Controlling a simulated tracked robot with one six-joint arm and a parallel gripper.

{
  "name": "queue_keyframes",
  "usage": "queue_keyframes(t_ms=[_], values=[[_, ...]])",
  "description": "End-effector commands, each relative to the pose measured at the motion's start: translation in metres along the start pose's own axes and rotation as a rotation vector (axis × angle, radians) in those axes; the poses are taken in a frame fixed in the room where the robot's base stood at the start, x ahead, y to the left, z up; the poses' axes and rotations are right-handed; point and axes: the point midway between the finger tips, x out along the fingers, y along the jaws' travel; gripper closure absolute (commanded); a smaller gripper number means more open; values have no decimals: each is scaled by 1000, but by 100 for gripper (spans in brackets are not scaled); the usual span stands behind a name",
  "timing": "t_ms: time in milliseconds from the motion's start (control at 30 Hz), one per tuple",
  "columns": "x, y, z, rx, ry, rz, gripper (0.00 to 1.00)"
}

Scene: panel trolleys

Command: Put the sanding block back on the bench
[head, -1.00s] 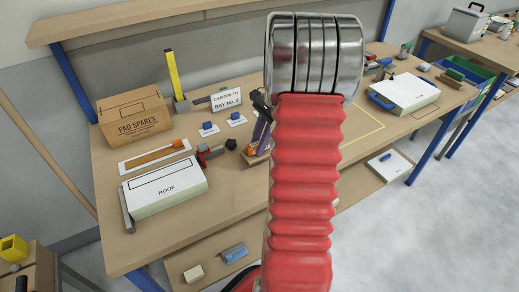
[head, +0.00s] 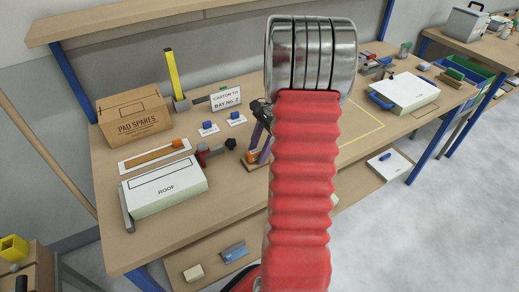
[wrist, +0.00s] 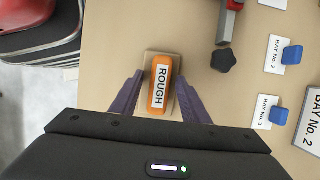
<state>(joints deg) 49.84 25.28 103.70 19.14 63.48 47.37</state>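The sanding block is a tan block with an orange top labelled ROUGH (wrist: 160,85). In the wrist view it lies between my gripper's two purple fingers (wrist: 160,78), with narrow gaps beside its orange top. In the head view the sanding block (head: 251,158) appears to rest on the wooden bench (head: 215,202), near the middle. My gripper (head: 259,150) is over it, pointing down, with its fingers apart. My red arm hides the bench just to the right. Whether a fingertip touches the tan base is not clear.
A white ROOF panel (head: 165,187) and a red clamp with a black knob (head: 212,150) lie to the left. Blue pieces on cards (head: 209,128) and a CARTON TO BAY No. 2 sign (head: 226,98) stand behind. A yellow-outlined area (head: 362,128) is clear at right.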

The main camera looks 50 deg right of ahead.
Motion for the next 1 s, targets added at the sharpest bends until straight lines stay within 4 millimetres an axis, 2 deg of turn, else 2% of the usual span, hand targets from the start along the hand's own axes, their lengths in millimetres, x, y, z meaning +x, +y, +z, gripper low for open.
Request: queue_keyframes(t_ms=[233,367,1000], values=[[-2,0,1,-1,0,-1,58],[-10,-1,0,-1,2,-3,58],[-109,-1,1,-1,2,-2,58]])
